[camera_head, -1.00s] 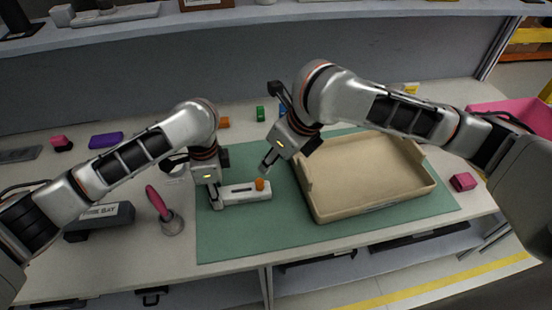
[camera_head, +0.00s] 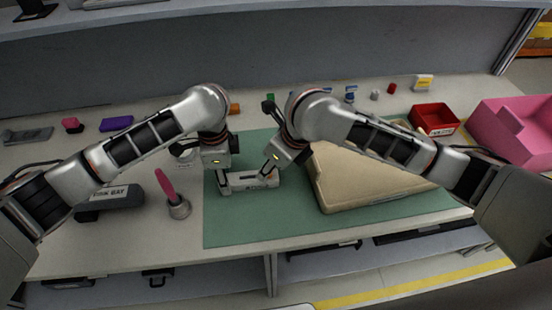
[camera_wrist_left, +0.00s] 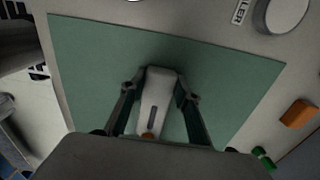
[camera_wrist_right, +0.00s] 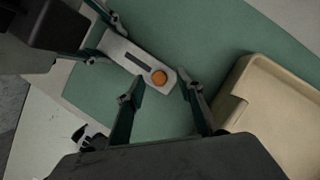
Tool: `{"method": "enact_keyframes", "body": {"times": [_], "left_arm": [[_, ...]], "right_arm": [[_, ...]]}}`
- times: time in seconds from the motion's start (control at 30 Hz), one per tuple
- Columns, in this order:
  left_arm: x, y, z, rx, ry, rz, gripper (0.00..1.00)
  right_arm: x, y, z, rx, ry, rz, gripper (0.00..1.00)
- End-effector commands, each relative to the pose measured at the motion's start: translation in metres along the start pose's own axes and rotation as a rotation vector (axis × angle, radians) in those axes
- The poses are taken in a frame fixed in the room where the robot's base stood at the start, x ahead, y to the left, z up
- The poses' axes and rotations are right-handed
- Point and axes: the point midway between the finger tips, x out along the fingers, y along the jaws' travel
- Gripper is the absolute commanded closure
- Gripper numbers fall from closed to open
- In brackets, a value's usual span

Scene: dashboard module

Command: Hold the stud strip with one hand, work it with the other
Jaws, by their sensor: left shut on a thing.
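The stud strip (camera_head: 240,183) is a white bar with a dark slot, low over the green mat. My left gripper (camera_wrist_left: 158,92) is shut on its left end, one finger on each side. An orange round stud (camera_wrist_right: 158,77) sits near its other end, clear in the right wrist view and partly cut off in the left wrist view (camera_wrist_left: 148,135). My right gripper (camera_wrist_right: 160,93) is open around the stud end, its fingers apart on either side. In the head view my right gripper (camera_head: 268,172) hides the stud.
A tan tray (camera_head: 345,207) lies right of the strip on the green mat (camera_head: 230,230). A pink-handled tool in a holder (camera_head: 180,208) and a dark labelled box (camera_head: 105,203) stand left. A red bin (camera_head: 435,130) and pink bin (camera_head: 510,145) are at right. Small blocks line the back.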

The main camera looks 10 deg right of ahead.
Motion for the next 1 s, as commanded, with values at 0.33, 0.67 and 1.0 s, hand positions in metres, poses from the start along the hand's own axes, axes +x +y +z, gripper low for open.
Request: {"method": "enact_keyframes", "body": {"times": [0.33, 0.67, 1.0], "left_arm": [[0.0, 0.0, 0.0001, 0.0, 0.0, 0.0, 1.0], [0.0, 0.0, 0.0001, 0.0, 0.0, 0.0, 1.0], [0.0001, -0.0001, 0.0003, 0.0, -0.001, 0.0, 1.0]], "right_arm": [[0.0113, -0.0003, -0.0002, 0.0, 0.0, -0.001, 0.64], [0.011, -0.0002, -0.0002, 0.0, 0.0, -0.001, 1.0], [0.0089, -0.0002, 0.0008, 0.0, -0.001, -0.001, 1.0]]}}
